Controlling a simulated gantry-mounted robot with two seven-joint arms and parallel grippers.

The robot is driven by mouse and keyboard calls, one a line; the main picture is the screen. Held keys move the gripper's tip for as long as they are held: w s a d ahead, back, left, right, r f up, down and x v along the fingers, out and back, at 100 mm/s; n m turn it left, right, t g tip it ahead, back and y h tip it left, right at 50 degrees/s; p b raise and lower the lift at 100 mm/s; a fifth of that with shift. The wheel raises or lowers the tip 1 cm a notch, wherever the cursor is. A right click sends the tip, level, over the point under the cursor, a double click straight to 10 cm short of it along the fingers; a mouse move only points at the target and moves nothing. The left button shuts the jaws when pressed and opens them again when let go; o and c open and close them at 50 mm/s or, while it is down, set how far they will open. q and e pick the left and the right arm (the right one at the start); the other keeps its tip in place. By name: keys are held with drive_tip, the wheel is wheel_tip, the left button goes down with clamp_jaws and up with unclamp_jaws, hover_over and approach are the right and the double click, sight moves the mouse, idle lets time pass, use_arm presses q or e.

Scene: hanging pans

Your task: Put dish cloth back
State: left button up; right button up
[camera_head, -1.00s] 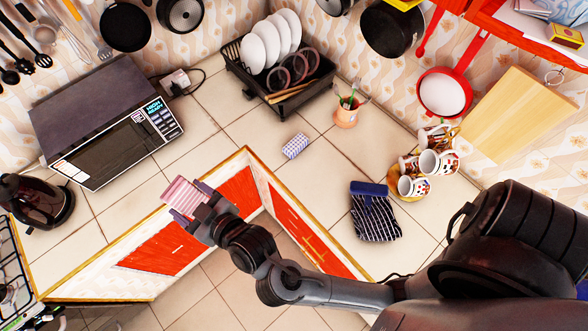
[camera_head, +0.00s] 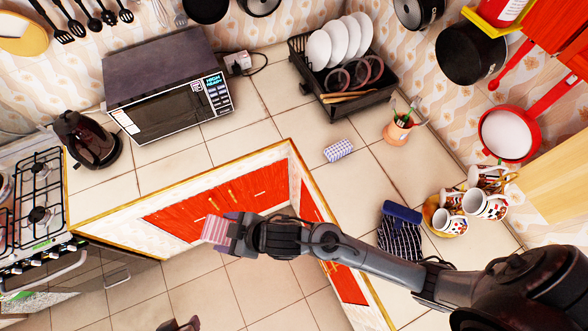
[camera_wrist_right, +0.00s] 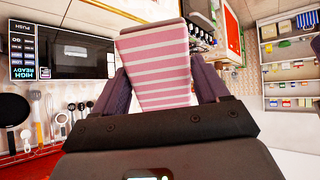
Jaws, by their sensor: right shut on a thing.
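The dish cloth (camera_head: 215,230), pink with white stripes, is in my right gripper (camera_head: 228,232). The gripper is shut on it and holds it in the air in front of the red-fronted cabinet, above the floor. In the right wrist view the cloth (camera_wrist_right: 158,62) sticks out straight between the two dark purple fingers (camera_wrist_right: 160,90). A dark shape (camera_head: 178,325) at the bottom edge of the head view may be part of my left gripper; too little shows to tell.
The stove (camera_head: 38,195) with an oven handle (camera_head: 45,270) stands at the left. A kettle (camera_head: 85,138), a microwave (camera_head: 170,110), a dish rack (camera_head: 350,98), a checked blue-white item (camera_head: 338,151), a navy striped cloth (camera_head: 400,238) and mugs (camera_head: 452,222) are on the counter. Floor tiles below are clear.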

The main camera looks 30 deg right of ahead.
sight(356, 185)
drive_tip(key=s+d+f+n+g+h+b, duration=0.1)
drive_tip(key=s+d+f+n+g, duration=0.15)
drive_tip(key=s+d+f, duration=0.55)
drive_tip(key=s+d+f+n+g+b, duration=0.2)
drive_tip(key=s+d+f+g, duration=0.15)
drive_tip(key=d+f, duration=0.85)
drive_tip(key=d+r+n+h+b, duration=0.1)
drive_tip(key=d+h, duration=0.1)
drive_tip(key=d, duration=1.3)
drive_tip(key=d+r+n+g+h+b, duration=0.1)
drive_tip(key=d+r+h+b, duration=0.1)
drive_tip(key=d, duration=1.3)
drive_tip(key=shift+s+d+r+g+h, duration=0.3)
drive_tip(key=shift+h, duration=0.5)
drive_tip(key=w+a+f, duration=0.1)
drive_tip(key=w+f, duration=0.1)
drive_tip(key=w, duration=0.1)
drive_tip(key=w+f, duration=0.2)
drive_tip(key=w, duration=0.1)
drive_tip(key=w+a+f+b, duration=0.1)
drive_tip(key=w+f, duration=0.1)
drive_tip(key=w, duration=0.2)
drive_tip(key=shift+w+a+f, duration=0.1)
drive_tip(key=shift+a, duration=0.25)
drive_tip(key=shift+f, duration=2.1)
